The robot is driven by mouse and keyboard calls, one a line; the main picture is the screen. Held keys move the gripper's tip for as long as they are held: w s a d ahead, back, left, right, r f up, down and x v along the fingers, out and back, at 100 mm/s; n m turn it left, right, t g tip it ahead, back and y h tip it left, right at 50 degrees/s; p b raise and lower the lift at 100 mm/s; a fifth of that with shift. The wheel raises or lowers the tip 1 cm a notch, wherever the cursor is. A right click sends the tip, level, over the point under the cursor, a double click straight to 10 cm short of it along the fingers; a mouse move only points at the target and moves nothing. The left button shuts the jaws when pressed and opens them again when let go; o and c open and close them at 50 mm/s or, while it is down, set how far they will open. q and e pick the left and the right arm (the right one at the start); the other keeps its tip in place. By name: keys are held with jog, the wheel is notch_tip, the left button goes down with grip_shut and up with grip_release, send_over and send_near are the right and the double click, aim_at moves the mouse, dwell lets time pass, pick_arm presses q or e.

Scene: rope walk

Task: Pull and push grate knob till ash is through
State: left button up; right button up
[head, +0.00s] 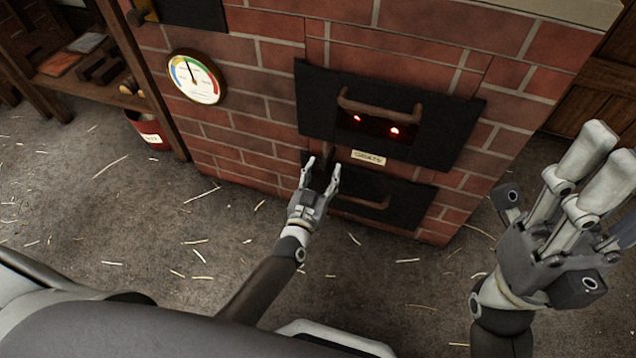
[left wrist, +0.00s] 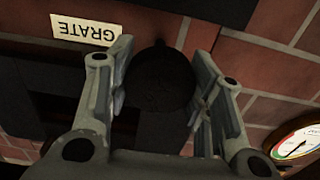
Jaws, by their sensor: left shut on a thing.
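The grate knob (left wrist: 158,78) is a dark round knob, seen large between my left fingers in the left wrist view. My left gripper (head: 321,173) is shut on it, one finger on each side. In the head view the knob is mostly hidden between the fingers, in front of the brick stove and below the upper black door. A pale GRATE label (head: 368,157) is just right of the knob; it shows upside down in the left wrist view (left wrist: 86,30). My right gripper (head: 592,165) is raised at the right, fingers spread, open and empty. Ash is not visible.
The upper black door (head: 460,122) has a handle and a slot with red glowing spots. A lower black door (head: 410,204) has its own handle. A round gauge (head: 195,78) is on the bricks. A red bucket (head: 148,130) stands by the shelf at left. Straw litters the open floor.

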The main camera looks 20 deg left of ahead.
pick_arm(q)
jog(key=shift+w, duration=1)
jog(key=shift+o, duration=0.2)
jog(key=shift+w+r, duration=0.1)
jog(key=o, duration=1.5)
jog(key=shift+w, duration=0.15)
jog(key=s, duration=1.2)
jog(key=shift+a, duration=0.15)
